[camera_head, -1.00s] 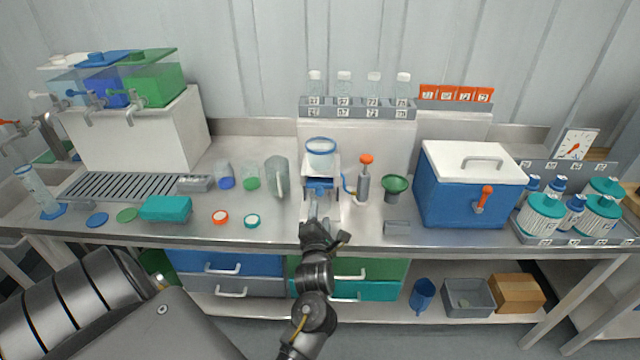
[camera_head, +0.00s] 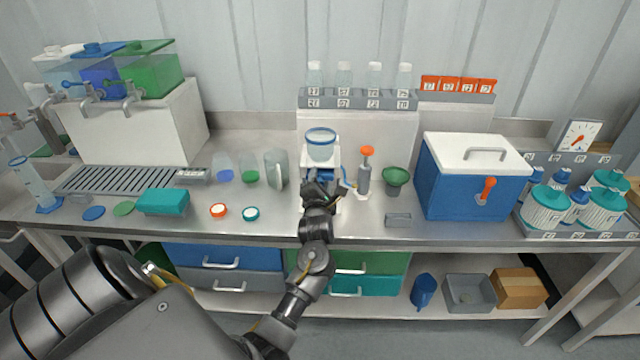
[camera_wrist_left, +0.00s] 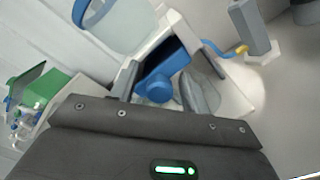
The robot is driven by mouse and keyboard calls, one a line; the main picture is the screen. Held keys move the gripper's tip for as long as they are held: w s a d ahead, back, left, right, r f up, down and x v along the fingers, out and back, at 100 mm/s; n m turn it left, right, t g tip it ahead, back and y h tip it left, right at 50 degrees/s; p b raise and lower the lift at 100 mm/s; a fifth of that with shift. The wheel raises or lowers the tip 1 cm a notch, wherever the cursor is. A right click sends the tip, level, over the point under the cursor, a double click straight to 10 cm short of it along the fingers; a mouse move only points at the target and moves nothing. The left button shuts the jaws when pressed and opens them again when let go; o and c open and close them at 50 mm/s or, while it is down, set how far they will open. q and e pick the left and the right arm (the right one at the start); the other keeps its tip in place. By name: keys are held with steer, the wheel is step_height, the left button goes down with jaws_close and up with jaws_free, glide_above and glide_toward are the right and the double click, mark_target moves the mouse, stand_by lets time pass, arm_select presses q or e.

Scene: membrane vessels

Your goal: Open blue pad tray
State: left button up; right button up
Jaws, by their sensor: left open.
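The blue pad tray, a blue piece with a round knob (camera_wrist_left: 158,88), sits in the white housing of a small bench unit (camera_wrist_left: 225,85). In the head view this unit stands mid-bench under a clear, blue-rimmed vessel (camera_head: 320,145). My left gripper (camera_head: 322,188) is at the unit's front and hides most of the tray there. In the left wrist view my left gripper (camera_wrist_left: 160,95) is open, with a grey finger to the right of the knob and a darker one to its left. I cannot tell whether either finger touches it. My right gripper is not in view.
A hand pump with an orange knob (camera_head: 365,170) and a green funnel (camera_head: 396,180) stand close right of the unit. A clear jug (camera_head: 276,170) stands left. A blue cooler (camera_head: 470,185) is farther right.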

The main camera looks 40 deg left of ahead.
arm_select(q)
steer(key=shift+w+a, duration=0.1)
steer(key=shift+c, duration=0.5)
jaws_close()
steer(key=v, duration=0.7)
steer(key=shift+s+d+p, duration=0.2)
steer(key=shift+p, duration=0.2)
steer(key=shift+o, duration=0.5)
jaws_free()
steer(key=shift+r, duration=0.1)
